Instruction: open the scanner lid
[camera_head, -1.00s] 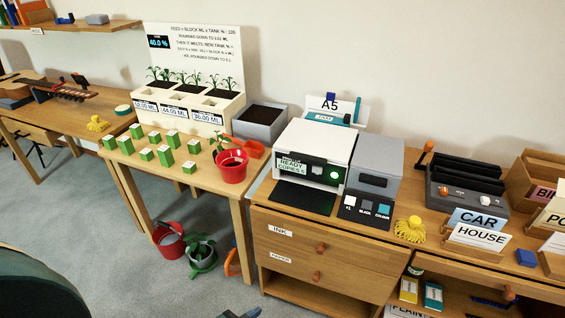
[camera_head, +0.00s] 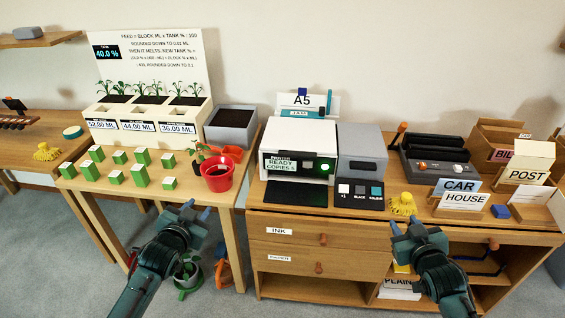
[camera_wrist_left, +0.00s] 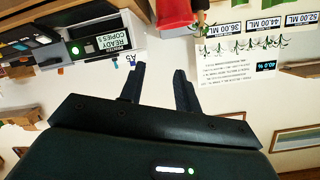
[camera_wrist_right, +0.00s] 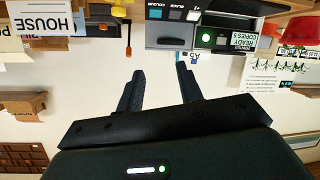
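The white printer with a scanner lid (camera_head: 299,135) on top stands on the wooden cabinet, its green light lit and its display reading "READY COPIES 5". Its top lies flat. Its front shows upside down in the left wrist view (camera_wrist_left: 85,45) and the right wrist view (camera_wrist_right: 222,39). My right gripper (camera_head: 407,226) is open and empty, in front of the cabinet to the right of the printer. Both are well apart from the lid.
A grey unit (camera_head: 361,145) with colour buttons adjoins the printer's right side. An A5 paper holder (camera_head: 306,103) stands behind it. A red pot (camera_head: 217,173) stands on the left table. A yellow brush (camera_head: 403,204) and card holders (camera_head: 463,200) sit to the right. Drawers (camera_head: 319,238) are below.

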